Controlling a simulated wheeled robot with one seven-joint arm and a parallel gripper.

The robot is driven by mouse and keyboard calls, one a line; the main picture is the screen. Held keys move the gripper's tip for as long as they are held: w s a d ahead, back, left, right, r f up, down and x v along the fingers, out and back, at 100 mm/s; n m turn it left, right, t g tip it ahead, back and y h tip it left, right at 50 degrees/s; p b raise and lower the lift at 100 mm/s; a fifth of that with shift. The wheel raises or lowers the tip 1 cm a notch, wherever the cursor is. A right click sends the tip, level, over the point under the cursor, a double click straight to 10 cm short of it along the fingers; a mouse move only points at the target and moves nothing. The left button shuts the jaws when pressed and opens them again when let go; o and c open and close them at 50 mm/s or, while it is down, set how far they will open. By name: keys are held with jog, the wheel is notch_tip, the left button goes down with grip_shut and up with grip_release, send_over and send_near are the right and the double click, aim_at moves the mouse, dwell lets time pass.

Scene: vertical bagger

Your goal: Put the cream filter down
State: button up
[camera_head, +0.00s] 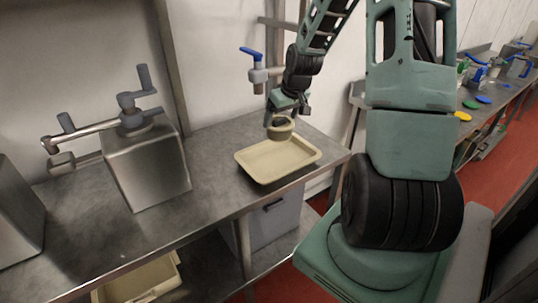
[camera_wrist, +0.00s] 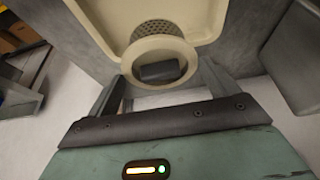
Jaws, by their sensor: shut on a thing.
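The cream filter (camera_head: 281,130) is a round cup with a thick rim. My gripper (camera_head: 275,118) is shut on it and holds it over the back part of a cream tray (camera_head: 265,177) on the metal table. In the wrist view the filter (camera_wrist: 143,75) sits between the two fingers of my gripper (camera_wrist: 160,88). A dark block shows inside its ring, and a perforated part shows beyond it. The tray (camera_wrist: 118,22) lies past the filter in that view. I cannot tell whether the filter touches the tray.
A steel box with handles (camera_head: 148,170) stands left of the tray on the metal table (camera_head: 215,200). A blue-handled valve (camera_head: 258,72) is on the wall behind. Another cream tray (camera_head: 140,283) is below the table. Bare table lies between box and tray.

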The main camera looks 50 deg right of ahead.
aim_at(283, 125)
notch_tip(283, 125, down, 5)
jog(key=shift+w+a+f+p, duration=0.1)
jog(key=shift+p, duration=0.4)
jog(key=shift+f+p, duration=0.55)
jog(key=shift+f, duration=1.85)
jog(key=shift+f, duration=0.15)
jog(key=o, duration=0.9)
jog(key=shift+c, duration=0.2)
